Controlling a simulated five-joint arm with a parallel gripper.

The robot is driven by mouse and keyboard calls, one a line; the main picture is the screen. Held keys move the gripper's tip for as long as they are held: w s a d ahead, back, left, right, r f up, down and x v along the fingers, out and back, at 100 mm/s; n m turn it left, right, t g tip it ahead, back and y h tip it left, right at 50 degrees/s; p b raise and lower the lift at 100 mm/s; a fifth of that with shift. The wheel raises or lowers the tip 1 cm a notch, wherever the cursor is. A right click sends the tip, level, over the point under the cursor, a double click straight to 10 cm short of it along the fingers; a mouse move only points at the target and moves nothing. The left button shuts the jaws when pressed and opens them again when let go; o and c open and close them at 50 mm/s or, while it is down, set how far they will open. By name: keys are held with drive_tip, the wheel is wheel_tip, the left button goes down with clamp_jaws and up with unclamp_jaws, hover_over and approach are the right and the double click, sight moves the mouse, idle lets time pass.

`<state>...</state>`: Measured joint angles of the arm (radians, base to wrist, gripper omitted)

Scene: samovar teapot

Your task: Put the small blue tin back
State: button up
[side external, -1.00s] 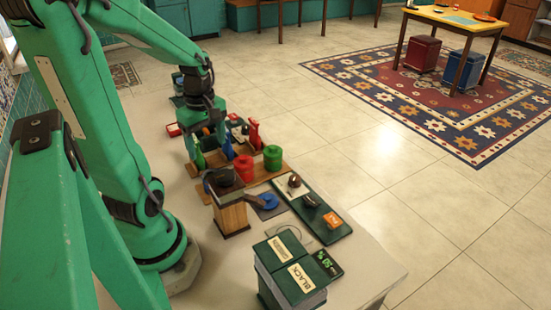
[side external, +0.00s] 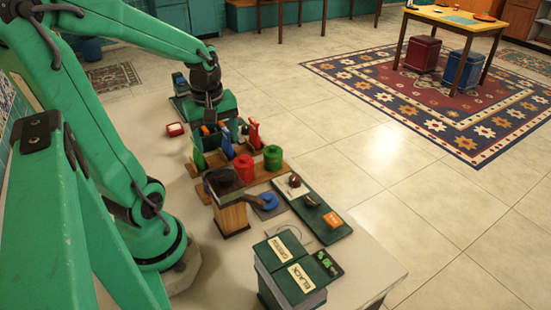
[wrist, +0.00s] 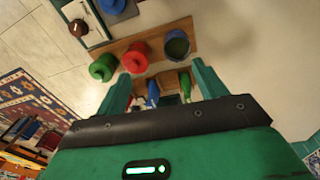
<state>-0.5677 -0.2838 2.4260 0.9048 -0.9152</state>
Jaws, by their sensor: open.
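A small round blue piece (side external: 266,201) lies low on a grey square beside the wooden grinder; it also shows at the top of the wrist view (wrist: 112,6). I cannot tell whether it is the whole blue tin or its lid. A green tin (side external: 272,158) and a red tin (side external: 243,168) stand on a wooden board (wrist: 150,43). Beside the red tin, the wrist view shows a round, dark-topped container with a bluish side (wrist: 177,44). My gripper (wrist: 162,85) is open and empty, raised over the far part of the table; its fingertips are unclear from the side.
The wooden grinder (side external: 231,215) stands in front of the board. A dark green tray (side external: 322,222) with small items lies to the right. Green boxes (side external: 290,270) stand at the near edge. A small red box (side external: 174,129) sits far left. Bare table lies left of the board.

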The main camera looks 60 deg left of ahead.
drive_tip(key=w+d+r+m+t, duration=0.1)
drive_tip(key=d+r+m+t, duration=0.3)
drive_tip(key=d+r+m, duration=0.4)
drive_tip(key=d+m, duration=0.5)
drive_tip(key=m, duration=0.4)
drive_tip(key=shift+d+r+t+h, duration=0.2)
drive_tip(key=shift+d+t+h, duration=0.1)
drive_tip(key=shift+t, duration=0.1)
